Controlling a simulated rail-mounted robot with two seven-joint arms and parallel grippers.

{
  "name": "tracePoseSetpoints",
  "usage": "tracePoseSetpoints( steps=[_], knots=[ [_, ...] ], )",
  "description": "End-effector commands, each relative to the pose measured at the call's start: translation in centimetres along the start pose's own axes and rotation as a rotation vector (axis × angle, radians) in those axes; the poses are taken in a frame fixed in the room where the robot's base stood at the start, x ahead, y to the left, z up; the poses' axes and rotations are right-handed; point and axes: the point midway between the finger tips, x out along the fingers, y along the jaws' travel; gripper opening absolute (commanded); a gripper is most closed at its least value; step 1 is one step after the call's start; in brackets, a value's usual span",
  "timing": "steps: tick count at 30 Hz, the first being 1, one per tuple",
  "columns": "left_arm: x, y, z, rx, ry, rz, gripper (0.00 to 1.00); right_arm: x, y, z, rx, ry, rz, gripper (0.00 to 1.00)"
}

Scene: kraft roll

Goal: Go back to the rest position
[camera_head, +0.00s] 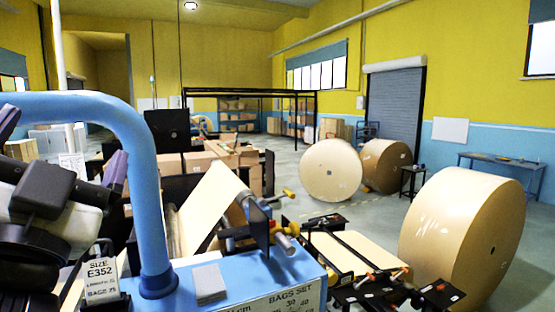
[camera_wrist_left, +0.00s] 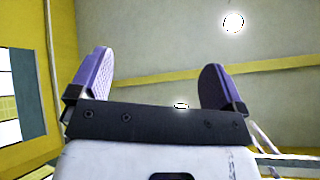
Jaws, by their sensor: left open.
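My left gripper (camera_head: 62,146) is at the left edge of the head view, raised beside a blue bent pipe (camera_head: 150,170). Its two purple fingers are spread apart. In the left wrist view my left gripper (camera_wrist_left: 156,82) is open with nothing between its fingers, and the wall and ceiling show behind it. My right gripper is not in view.
A blue machine (camera_head: 245,285) fills the lower middle, with a kraft sheet (camera_head: 208,205) running over rollers. A large kraft roll (camera_head: 455,235) stands at the right and more rolls (camera_head: 331,170) stand behind. A workbench (camera_head: 500,162) is by the wall. Open floor lies between.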

Motion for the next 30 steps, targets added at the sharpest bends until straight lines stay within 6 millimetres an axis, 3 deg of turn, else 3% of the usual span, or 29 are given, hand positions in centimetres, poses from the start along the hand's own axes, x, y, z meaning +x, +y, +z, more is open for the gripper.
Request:
tracePoseSetpoints(
  steps=[1, 6, 12, 17, 23, 30],
  knots=[
    [-0.7, 2.4, 1.9, -0.039, -0.07, 0.091, 0.95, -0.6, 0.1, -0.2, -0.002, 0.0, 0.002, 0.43],
    [-4.5, 9.1, 7.8, -0.143, -0.262, 0.344, 0.95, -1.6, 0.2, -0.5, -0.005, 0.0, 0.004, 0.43],
    [-10.1, 14.9, 13.3, -0.254, -0.424, 0.559, 0.95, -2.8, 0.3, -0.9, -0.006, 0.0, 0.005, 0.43],
    [-15.5, 18.2, 17.8, -0.324, -0.583, 0.672, 0.95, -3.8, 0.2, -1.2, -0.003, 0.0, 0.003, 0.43],
    [-23.6, 20.9, 23.4, -0.373, -0.823, 0.77, 0.95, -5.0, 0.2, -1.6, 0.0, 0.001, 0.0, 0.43],
    [-35.9, 22.5, 28.7, -0.378, -1.149, 0.888, 0.95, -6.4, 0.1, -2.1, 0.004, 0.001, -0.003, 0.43]
  ],
)
